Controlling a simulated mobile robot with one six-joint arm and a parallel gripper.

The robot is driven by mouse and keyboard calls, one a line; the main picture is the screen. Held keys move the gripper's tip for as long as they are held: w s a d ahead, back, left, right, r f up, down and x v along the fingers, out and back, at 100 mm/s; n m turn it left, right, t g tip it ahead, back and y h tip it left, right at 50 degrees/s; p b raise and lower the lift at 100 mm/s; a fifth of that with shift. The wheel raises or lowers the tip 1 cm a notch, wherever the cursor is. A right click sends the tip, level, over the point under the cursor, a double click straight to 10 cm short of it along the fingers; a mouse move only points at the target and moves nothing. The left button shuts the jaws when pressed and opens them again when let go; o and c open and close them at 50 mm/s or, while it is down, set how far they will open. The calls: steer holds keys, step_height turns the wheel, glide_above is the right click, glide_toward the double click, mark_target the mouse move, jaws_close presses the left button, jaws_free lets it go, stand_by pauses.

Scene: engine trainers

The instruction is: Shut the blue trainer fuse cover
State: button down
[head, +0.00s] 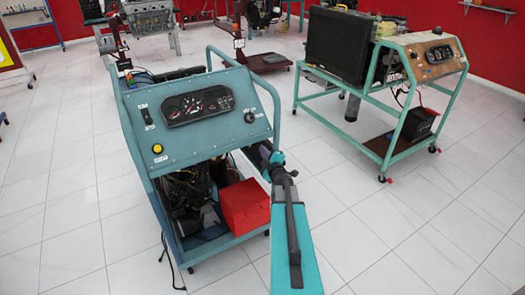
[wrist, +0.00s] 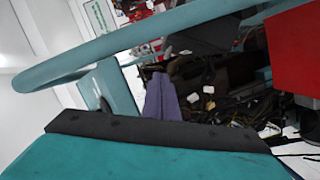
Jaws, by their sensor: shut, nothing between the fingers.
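The blue trainer (head: 195,120) stands left of centre in the head view, with a gauge panel on its sloped top and a tubular frame. In the wrist view its blue frame tube (wrist: 130,48) crosses the upper part, with wiring and dark parts beyond. I cannot pick out the fuse cover in either view, nor tell how far open it is. My gripper (wrist: 162,85) is shut and empty, pointing into the space under the tube. In the head view my arm reaches to the trainer's right side, and its fingertips are hard to make out. I cannot tell whether they touch anything.
A red box (head: 245,205) sits low in the trainer's frame and shows at the right in the wrist view (wrist: 297,50). A second trainer (head: 425,60) with a tan panel stands at the right. White tiled floor is clear between the two trainers.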

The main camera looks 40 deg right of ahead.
steer(key=shift+s, duration=0.1)
steer(key=c, duration=2.2)
jaws_free()
steer(key=shift+a+f, duration=0.15)
steer(key=shift+f, duration=0.05)
steer(key=s+a+f+m+g+y, duration=0.25)
steer(key=s+a+f+g, duration=0.25)
steer(key=a+f, duration=0.85)
steer(key=s+a+f+m+g+y, duration=0.1)
steer(key=s+a+f+m+g, duration=0.35)
steer(key=a+f, duration=0.9)
steer(key=s+a+f+g+y, duration=0.1)
steer(key=s+a+g, duration=0.2)
steer(key=s+a, duration=0.5)
steer(key=s+a+f+g+y, duration=0.1)
steer(key=s+a+g, duration=0.3)
steer(key=s+a, duration=0.5)
steer(key=s+a+f+g+y, duration=0.1)
steer(key=s+a+f+g, duration=0.2)
steer(key=s+a, duration=0.5)
steer(key=shift+s+a+f+g+y, duration=0.1)
steer(key=shift+s+a+g+y, duration=0.15)
steer(key=shift+s, duration=0.4)
steer(key=shift+s+a+f+g+y, duration=0.1)
steer(key=shift+s+a+g, duration=0.1)
steer(key=shift+s, duration=0.4)
